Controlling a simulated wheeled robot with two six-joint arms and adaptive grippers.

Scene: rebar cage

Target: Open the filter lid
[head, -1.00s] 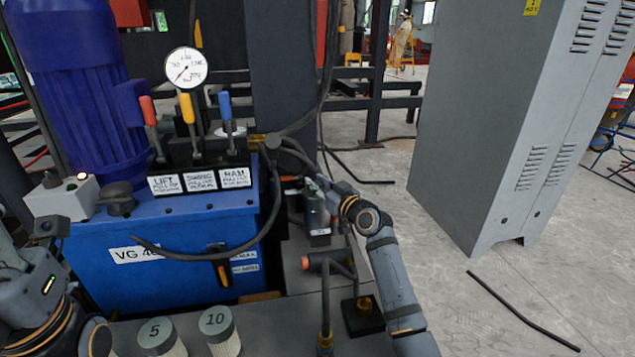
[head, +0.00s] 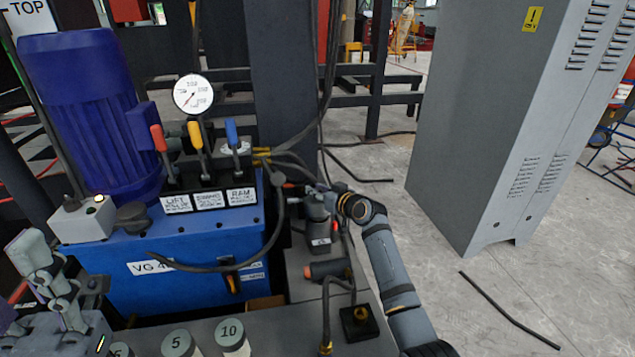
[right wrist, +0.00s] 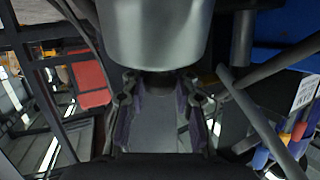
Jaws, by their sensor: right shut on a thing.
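The filter is a grey upright canister (head: 319,232) beside the blue tank in the head view. My right gripper (head: 318,192) is at its top, shut on what seems to be the lid's dark knob. In the right wrist view, which looks upside down, the canister's grey body (right wrist: 155,35) fills the top middle. The fingers of my right gripper (right wrist: 158,90) close around the dark neck beside it. The lid's edge is mostly hidden, so I cannot tell whether it is lifted. My left gripper (head: 50,280) is at the left edge, away from the filter; its jaw opening is unclear.
The blue tank (head: 190,285) carries a gauge (head: 193,94), three coloured levers and a blue motor (head: 85,110). Numbered filter cartridges (head: 230,335) stand in front. A black hose (head: 230,265) hangs across the tank.

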